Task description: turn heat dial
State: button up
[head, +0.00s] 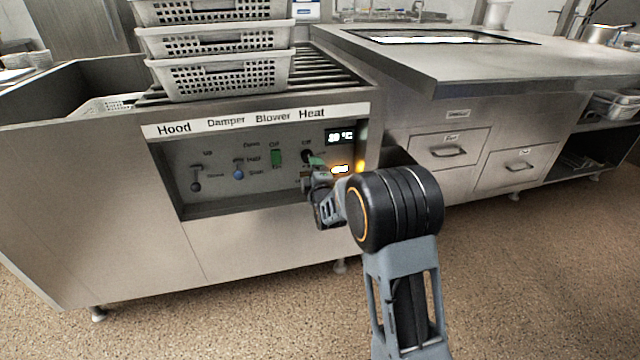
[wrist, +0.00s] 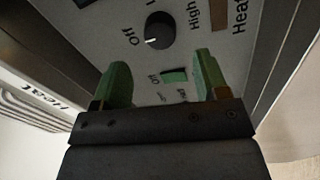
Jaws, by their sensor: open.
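The heat dial (wrist: 160,30) is a round black knob with a white pointer mark, on the grey control panel (head: 222,180). In the wrist view it lies beyond my fingertips, with "Off" and "High" printed around it. The pointer lies on the side toward "Off". In the head view the dial (head: 307,156) shows just above my gripper, partly hidden. My gripper (wrist: 160,72) is open, with its two green-tipped fingers apart and nothing between them. The fingers point at the panel below the dial, and I see no contact with it.
A green switch (wrist: 174,75) sits between my fingers in the wrist view. The damper and blower controls (head: 239,173) and hood lever (head: 196,180) are to the left. A temperature display (head: 340,136) is above right. Stacked baskets (head: 220,75) stand on top.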

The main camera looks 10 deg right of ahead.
jog(key=s+p, duration=0.1)
jog(key=s, duration=0.7)
jog(key=shift+f+p, duration=0.2)
jog(key=shift+p, duration=0.1)
jog(key=s+r+m+g+p, duration=0.3)
jog(key=r+p, duration=0.7)
jog(key=s+r+m+g+p, duration=0.3)
jog(key=s+r+m+p, duration=0.1)
jog(key=r+p, duration=0.6)
jog(key=s+r+m+g+p, duration=0.8)
jog(key=s+r+p, duration=1.1)
jog(key=r, duration=0.2)
jog(key=shift+s+m+g, duration=0.4)
